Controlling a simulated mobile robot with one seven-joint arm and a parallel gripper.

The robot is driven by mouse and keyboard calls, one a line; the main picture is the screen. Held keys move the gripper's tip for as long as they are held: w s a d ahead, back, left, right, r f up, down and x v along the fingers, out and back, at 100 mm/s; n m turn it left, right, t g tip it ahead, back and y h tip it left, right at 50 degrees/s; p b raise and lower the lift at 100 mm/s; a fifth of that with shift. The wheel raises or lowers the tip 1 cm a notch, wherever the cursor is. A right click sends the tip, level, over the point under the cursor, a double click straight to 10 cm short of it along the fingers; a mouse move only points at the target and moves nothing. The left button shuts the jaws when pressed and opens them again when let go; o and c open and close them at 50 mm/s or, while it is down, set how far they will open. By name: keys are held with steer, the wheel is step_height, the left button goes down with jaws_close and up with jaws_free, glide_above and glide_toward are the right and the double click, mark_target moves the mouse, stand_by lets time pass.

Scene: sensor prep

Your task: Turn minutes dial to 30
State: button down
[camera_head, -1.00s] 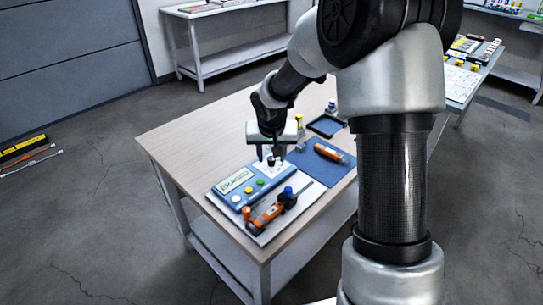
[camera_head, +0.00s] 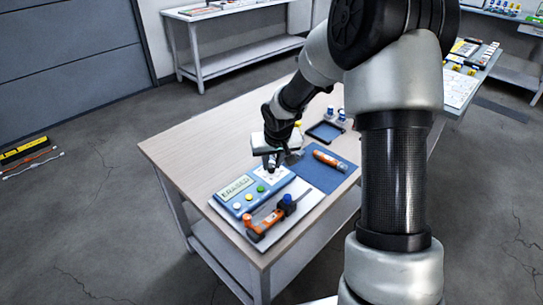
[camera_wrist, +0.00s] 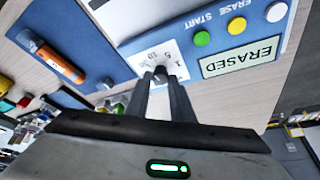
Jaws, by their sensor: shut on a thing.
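The blue eraser device (camera_head: 226,202) lies on the table. Its display (camera_head: 237,186) reads ERASED, and it has green, yellow and white buttons. Its white dial plate (camera_head: 274,176) is at the far right end. In the wrist view the dial plate (camera_wrist: 176,62) shows printed numbers, partly hidden by the fingers. My gripper (camera_head: 272,165) is over the plate, pointing down. In the wrist view my gripper (camera_wrist: 162,78) is shut on the small dark dial knob (camera_wrist: 160,70). The knob is mostly hidden, so I cannot read its pointer setting.
An orange tool (camera_head: 328,160) lies on the blue mat (camera_head: 345,178) to the right. A dark tray (camera_head: 325,131) sits behind. The left of the wooden table (camera_head: 195,150) is clear.

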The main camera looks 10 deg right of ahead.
steer(key=n+p, duration=0.1)
steer(key=p, duration=0.1)
steer(key=n+y+p, duration=0.1)
steer(key=p, duration=0.1)
steer(key=n+p, duration=0.2)
steer(key=shift+d+r+y, duration=0.25)
steer(key=shift+r+y, duration=0.05)
steer(key=n+p, duration=0.1)
steer(key=n+g+p, duration=0.1)
steer(key=p, duration=0.1)
steer(key=shift+f+n+y, duration=0.25)
steer(key=shift+n+y, duration=0.05)
steer(key=shift+y, duration=0.1)
steer(key=shift+d+f, duration=0.1)
steer(key=c, duration=1.5)
jaws_free()
steer(key=shift+c, duration=0.2)
steer(key=shift+w, duration=0.1)
steer(key=p+v, duration=0.3)
steer(key=v, duration=1.4)
steer(key=shift+p, duration=0.35)
steer(key=shift+d, duration=0.1)
